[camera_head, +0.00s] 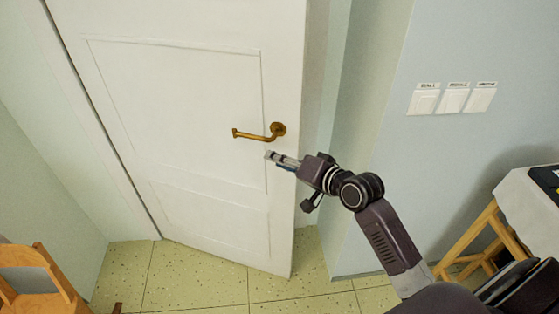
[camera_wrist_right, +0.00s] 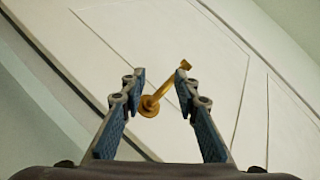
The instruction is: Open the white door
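The white door (camera_head: 190,110) fills the left and middle of the head view. Its right edge stands out from the wall, with floor showing beyond its lower corner, so it looks ajar. A brass lever handle (camera_head: 258,134) sits near that edge, its lever pointing left. My right gripper (camera_head: 270,155) is just below the handle in the head view. In the right wrist view the gripper (camera_wrist_right: 159,74) is open, and the handle (camera_wrist_right: 150,104) shows between and beyond its blue-padded fingers. I cannot tell whether they touch it. My left gripper is not in view.
Light switches (camera_head: 452,101) are on the wall at right. A wooden stool or stand (camera_head: 482,240) is at lower right, beside my arm. A wooden chair (camera_head: 38,275) is at lower left. The tiled floor (camera_head: 200,275) before the door is clear.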

